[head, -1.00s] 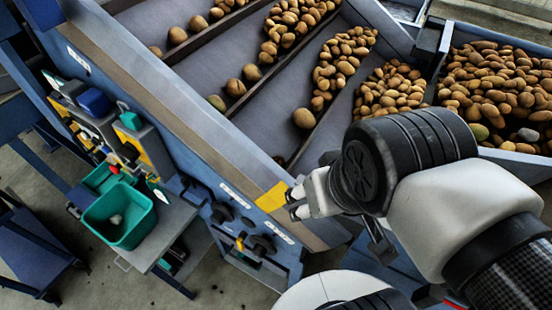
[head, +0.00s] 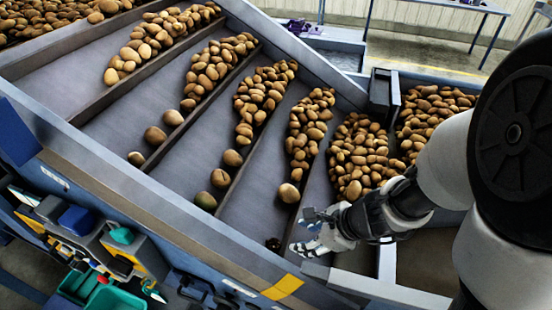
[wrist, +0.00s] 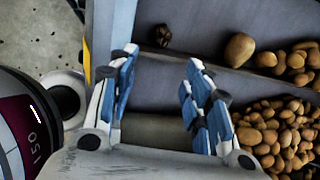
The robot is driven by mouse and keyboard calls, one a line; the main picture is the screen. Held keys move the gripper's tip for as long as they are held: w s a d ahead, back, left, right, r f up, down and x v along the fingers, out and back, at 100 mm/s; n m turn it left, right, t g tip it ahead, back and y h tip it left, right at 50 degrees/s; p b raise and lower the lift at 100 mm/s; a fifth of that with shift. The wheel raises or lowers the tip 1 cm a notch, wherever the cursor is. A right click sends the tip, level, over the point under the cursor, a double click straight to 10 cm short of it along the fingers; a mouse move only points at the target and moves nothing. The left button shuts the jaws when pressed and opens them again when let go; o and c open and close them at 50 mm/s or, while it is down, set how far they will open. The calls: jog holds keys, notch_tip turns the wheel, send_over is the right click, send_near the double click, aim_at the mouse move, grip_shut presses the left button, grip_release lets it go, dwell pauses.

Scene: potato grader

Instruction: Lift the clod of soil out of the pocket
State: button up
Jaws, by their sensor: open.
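The clod of soil (head: 273,244) is a small, dark, rough lump. It lies at the near lower end of a grey sloping pocket (head: 250,213), by the front wall. In the wrist view the clod (wrist: 162,36) lies beyond the fingertips, roughly between their lines. My gripper (head: 312,240) is just right of the clod in the head view, apart from it. The wrist view shows the gripper (wrist: 160,62) open and empty, its blue-padded fingers spread. A divider (wrist: 215,72) crosses between the fingers and the clod.
A single potato (head: 289,193) lies in the same pocket, up-slope of the clod. Potato heaps (head: 311,130) fill the upper pockets, and another heap (wrist: 280,130) lies right of the fingers. The front wall (head: 215,240) with a yellow mark (head: 283,287) borders the near side.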

jog(key=b, duration=0.6)
send_near(275, 244)
jog(key=x, duration=0.4)
jog(key=shift+s+d+f, duration=0.15)
jog(key=shift+s+d, duration=0.05)
jog(key=shift+s, duration=0.1)
jog(key=shift+w+b+x, duration=0.1)
jog(key=shift+b+x, duration=0.55)
jog(key=shift+x, duration=0.85)
jog(key=shift+w+b+x, duration=0.15)
jog(key=shift+b+x, duration=0.45)
jog(key=shift+x, duration=0.95)
jog(key=shift+a, duration=0.1)
jog(key=shift+c, duration=0.5)
jog(key=c, duration=0.7)
jog(key=shift+r, duration=0.3)
